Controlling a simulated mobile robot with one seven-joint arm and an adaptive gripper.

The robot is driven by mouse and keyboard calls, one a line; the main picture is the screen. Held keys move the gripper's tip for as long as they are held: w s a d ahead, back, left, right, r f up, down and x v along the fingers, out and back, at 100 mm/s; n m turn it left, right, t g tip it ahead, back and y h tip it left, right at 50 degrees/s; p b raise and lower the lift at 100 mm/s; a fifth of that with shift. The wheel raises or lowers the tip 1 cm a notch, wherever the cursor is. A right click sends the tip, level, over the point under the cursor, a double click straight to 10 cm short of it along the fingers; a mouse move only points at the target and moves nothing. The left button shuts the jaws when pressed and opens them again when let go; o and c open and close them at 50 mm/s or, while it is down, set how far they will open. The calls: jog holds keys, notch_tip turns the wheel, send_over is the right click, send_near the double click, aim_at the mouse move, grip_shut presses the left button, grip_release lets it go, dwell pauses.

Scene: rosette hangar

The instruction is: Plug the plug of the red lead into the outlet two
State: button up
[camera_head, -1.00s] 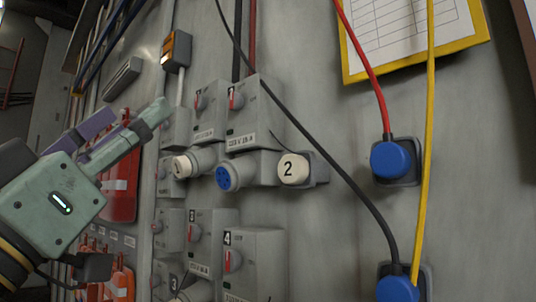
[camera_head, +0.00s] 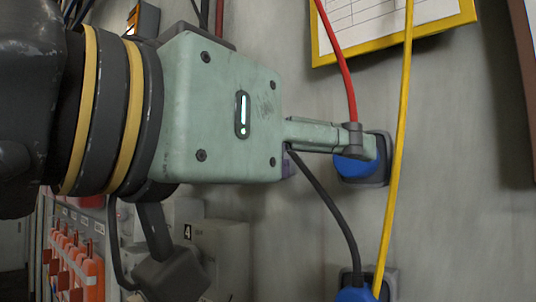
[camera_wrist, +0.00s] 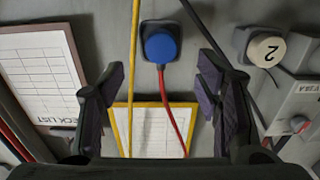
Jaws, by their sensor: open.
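The plug of the red lead is blue (camera_head: 349,168) and sits in a dark holder on the grey wall. The red lead (camera_head: 338,57) rises from it. My gripper (camera_head: 365,147) is open, with a finger across the upper part of the plug in the head view. In the wrist view the blue plug (camera_wrist: 160,47) shows between and beyond the spread fingers (camera_wrist: 161,73), and I cannot tell whether they touch it. Outlet two shows there by its round cream cap marked 2 (camera_wrist: 267,50), to the right. In the head view my gripper hides it.
A yellow lead (camera_head: 401,130) and a black lead (camera_head: 327,193) run down close to the plug, to another blue plug (camera_head: 355,294) below. A yellow-framed check sheet (camera_head: 395,50) hangs above. Grey switch boxes (camera_head: 220,250) and orange lockouts (camera_head: 85,275) are at lower left.

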aim_at(349, 168)
jog(key=shift+x, duration=4.55)
jog(key=shift+c, duration=0.2)
grip_shut()
jog(key=shift+a, duration=0.15)
jog(key=shift+b+v, duration=0.3)
jog(key=shift+v, duration=2.65)
